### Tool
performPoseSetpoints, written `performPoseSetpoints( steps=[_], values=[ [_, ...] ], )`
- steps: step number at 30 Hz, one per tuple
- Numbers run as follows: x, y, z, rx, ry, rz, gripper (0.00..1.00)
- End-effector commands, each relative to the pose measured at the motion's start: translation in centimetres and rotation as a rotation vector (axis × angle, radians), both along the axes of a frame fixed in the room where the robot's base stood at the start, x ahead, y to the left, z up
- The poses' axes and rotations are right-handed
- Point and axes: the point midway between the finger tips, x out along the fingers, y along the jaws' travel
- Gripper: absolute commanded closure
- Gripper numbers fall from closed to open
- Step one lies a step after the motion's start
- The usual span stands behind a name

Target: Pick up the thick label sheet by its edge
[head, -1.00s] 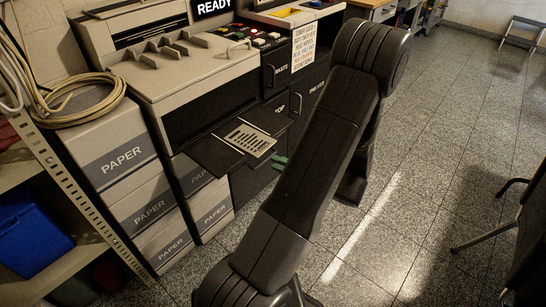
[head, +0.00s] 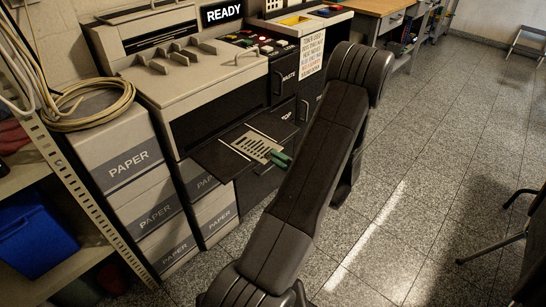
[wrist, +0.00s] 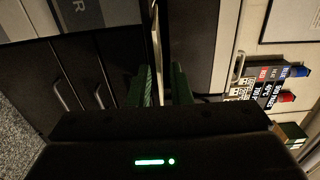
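The label sheet (head: 256,146) is a pale, flat piece with dark slots. It lies on the dark tray (head: 215,160) that juts from the front of the machine. My gripper (head: 280,158) has green fingertips at the sheet's right-hand edge. In the wrist view the sheet shows edge-on as a thin pale strip (wrist: 157,45). It runs down into the gap between the two green fingers of my gripper (wrist: 164,86). The fingers stand apart with visible room around the strip, so the gripper is open. Contact with the sheet cannot be made out.
The grey machine (head: 190,80) with a READY display stands behind the tray. Dark cabinet doors with handles (head: 284,92) are beside it. Stacked paper boxes (head: 135,165) and a metal shelf with a blue bin (head: 35,240) are at left.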

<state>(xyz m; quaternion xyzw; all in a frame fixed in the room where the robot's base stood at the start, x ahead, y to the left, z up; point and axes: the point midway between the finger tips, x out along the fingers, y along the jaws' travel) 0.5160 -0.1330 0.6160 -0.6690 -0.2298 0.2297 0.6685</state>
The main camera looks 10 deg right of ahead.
Motion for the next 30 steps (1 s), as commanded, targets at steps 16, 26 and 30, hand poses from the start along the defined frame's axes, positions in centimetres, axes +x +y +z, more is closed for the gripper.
performPoseSetpoints(
  steps=[16, 26, 30],
  values=[
    [0.9, 0.7, 0.0, 0.001, 0.001, 0.000, 0.87],
    [0.9, 0.7, 0.0, 0.000, 0.000, 0.001, 1.00],
    [0.9, 0.7, 0.7, -0.001, -0.001, 0.001, 1.00]
  ],
)
